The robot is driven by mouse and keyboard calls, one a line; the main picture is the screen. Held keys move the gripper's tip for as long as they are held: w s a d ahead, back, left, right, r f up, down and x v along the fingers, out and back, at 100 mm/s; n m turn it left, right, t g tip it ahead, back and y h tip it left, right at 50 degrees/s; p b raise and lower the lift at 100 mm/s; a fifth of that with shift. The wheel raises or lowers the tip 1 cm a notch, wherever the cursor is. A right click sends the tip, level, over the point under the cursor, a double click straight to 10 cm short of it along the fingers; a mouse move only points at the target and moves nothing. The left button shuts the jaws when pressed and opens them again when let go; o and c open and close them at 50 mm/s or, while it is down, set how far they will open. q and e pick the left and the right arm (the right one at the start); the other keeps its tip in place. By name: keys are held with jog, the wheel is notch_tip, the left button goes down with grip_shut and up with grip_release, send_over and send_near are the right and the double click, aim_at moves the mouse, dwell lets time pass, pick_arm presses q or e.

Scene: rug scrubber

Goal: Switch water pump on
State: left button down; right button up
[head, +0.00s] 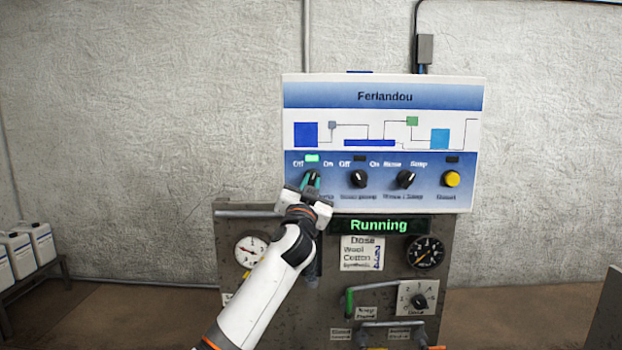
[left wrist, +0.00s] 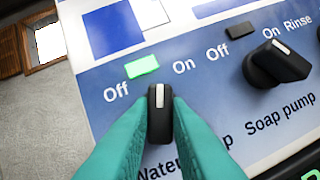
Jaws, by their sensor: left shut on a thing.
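The water pump knob (left wrist: 159,122) is a black rotary switch on the lower left of the blue and white control panel (head: 383,97). My left gripper (head: 311,181) has its green fingers closed on both sides of this knob. In the left wrist view the knob's white mark points up, on the On side relative to the tilted panel lettering. The light above the knob (left wrist: 142,66) is lit green; it also shows in the head view (head: 312,158). The gripper mostly hides the knob in the head view. My right gripper is not in view.
To the right are the soap pump knob (head: 357,179) with a dark light above it, the rinse/soap knob (head: 405,180) and a yellow button (head: 452,179). A green "Running" display (head: 379,225), gauges (head: 425,252) and a green-handled lever (head: 349,302) lie below.

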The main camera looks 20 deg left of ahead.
pick_arm(q)
jog(key=shift+m+h+p, duration=0.6)
jog(key=shift+m+p, duration=0.1)
jog(key=shift+m, duration=0.4)
jog(key=shift+f, duration=0.1)
jog(key=c, duration=1.4)
grip_release()
jog(key=shift+o, duration=0.2)
jog(key=shift+s, duration=0.1)
jog(key=b+v, duration=0.5)
jog(key=v, duration=0.6)
jog(key=shift+s+b, duration=0.3)
jog(key=shift+s, duration=0.1)
